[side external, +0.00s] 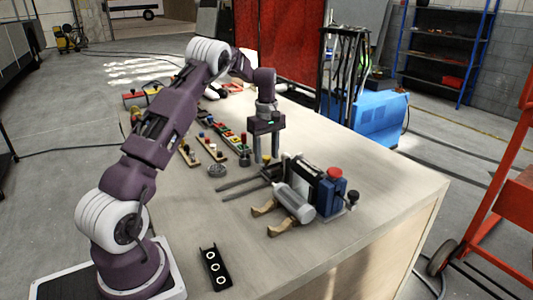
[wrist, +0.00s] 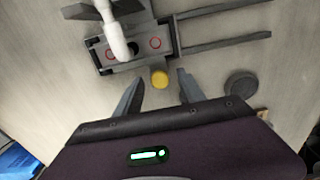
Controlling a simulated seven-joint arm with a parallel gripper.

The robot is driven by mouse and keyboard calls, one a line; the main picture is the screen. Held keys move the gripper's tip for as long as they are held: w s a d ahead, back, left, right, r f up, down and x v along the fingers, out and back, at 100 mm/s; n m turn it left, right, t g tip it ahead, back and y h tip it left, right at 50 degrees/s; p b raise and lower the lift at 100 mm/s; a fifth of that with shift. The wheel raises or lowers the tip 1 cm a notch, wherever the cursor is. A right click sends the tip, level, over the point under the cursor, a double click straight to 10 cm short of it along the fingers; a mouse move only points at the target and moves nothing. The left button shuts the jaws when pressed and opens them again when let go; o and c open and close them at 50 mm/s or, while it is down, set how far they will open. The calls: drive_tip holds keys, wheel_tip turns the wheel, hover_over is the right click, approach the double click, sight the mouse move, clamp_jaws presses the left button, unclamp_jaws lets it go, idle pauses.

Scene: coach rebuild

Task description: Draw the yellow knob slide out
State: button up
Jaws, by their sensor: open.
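The yellow knob (wrist: 159,79) shows as a small round yellow disc at the near edge of a dark grey block (wrist: 128,50) in the wrist view. The block has red rings on its top, and two long grey rails (wrist: 225,42) run out to the right. My gripper (wrist: 160,77) is open, with one finger on each side of the knob and visible gaps between. In the side external view my gripper (side external: 267,159) points down at the far side of the block assembly. The slide itself is hard to make out.
A grey cylinder (side external: 294,203) on tan supports and a blue block with a red button (side external: 334,174) stand close by. A round dark disc (wrist: 241,84) lies right of my fingers. Several strips with coloured knobs (side external: 212,147) lie farther back. The near right tabletop is clear.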

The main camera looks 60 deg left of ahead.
clamp_jaws()
drive_tip(key=shift+r, duration=0.1)
idle(1.3)
